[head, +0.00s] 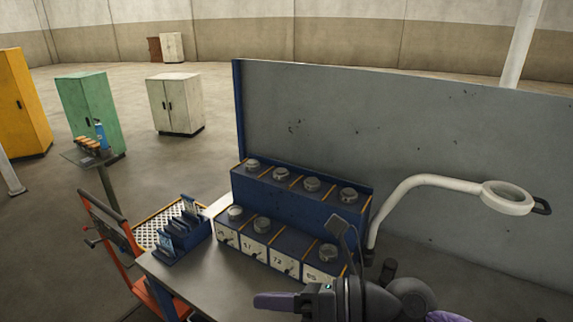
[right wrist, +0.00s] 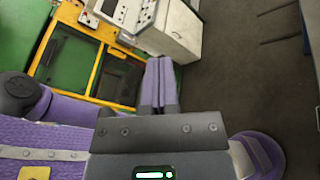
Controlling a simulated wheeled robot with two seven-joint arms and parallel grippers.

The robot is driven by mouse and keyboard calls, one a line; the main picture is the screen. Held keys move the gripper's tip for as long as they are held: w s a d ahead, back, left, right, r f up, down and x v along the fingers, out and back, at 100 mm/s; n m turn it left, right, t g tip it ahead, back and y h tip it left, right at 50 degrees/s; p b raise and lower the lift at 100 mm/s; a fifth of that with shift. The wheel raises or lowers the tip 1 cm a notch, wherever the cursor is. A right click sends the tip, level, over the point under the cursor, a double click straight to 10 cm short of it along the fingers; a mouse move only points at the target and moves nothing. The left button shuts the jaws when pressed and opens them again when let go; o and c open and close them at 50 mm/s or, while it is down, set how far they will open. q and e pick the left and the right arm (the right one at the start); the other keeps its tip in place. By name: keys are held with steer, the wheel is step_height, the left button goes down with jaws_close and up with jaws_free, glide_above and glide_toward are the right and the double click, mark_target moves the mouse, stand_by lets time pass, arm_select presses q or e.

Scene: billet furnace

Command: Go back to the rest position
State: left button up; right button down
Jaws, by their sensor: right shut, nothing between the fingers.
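My right gripper (head: 262,301) shows at the bottom of the head view, at the front edge of the grey bench. Its purple fingers point left, and nothing is held. In the right wrist view its two purple fingers (right wrist: 160,68) lie together, shut and empty. The fingers are in front of and below the blue two-tier rack (head: 300,220) and look apart from it, though the depth is hard to judge. My left gripper is not in view.
Round grey-topped pieces sit on the rack. A blue holder (head: 182,236) stands left on the bench (head: 225,275). A lamp (head: 508,197) arches at right before a grey panel (head: 400,150). The wrist view shows a yellow frame (right wrist: 75,62) and white cabinet (right wrist: 172,32).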

steer(key=w+d+r+m+t+h, duration=0.1)
steer(key=w+d+r+m+t, duration=0.15)
steer(key=m+t, duration=0.55)
steer(key=w+d+r+m+t+h, duration=0.1)
steer(key=d+r+m+t, duration=0.15)
steer(key=m+t, duration=0.65)
steer(key=d+f+m+g+h, duration=0.4)
steer(key=d+f+m+h, duration=0.55)
steer(key=m+h, duration=0.65)
steer(key=s+d+f+m+g+y, duration=0.2)
steer(key=s+f+m+g, duration=0.7)
steer(key=s+f+g, duration=0.6)
steer(key=s+f+t+b, duration=0.3)
steer(key=f+b, duration=1.2)
steer(key=f, duration=1.5)
steer(key=s+d+f+g+b, duration=0.1)
steer(key=s+f+b, duration=0.5)
steer(key=f, duration=0.7)
steer(key=s+d+f+g+b, duration=0.2)
steer(key=s+f+b, duration=0.5)
steer(key=s+f, duration=0.3)
step_height(320, 180, down, 3)
steer(key=shift+f+n, duration=0.1)
steer(key=shift+n, duration=0.3)
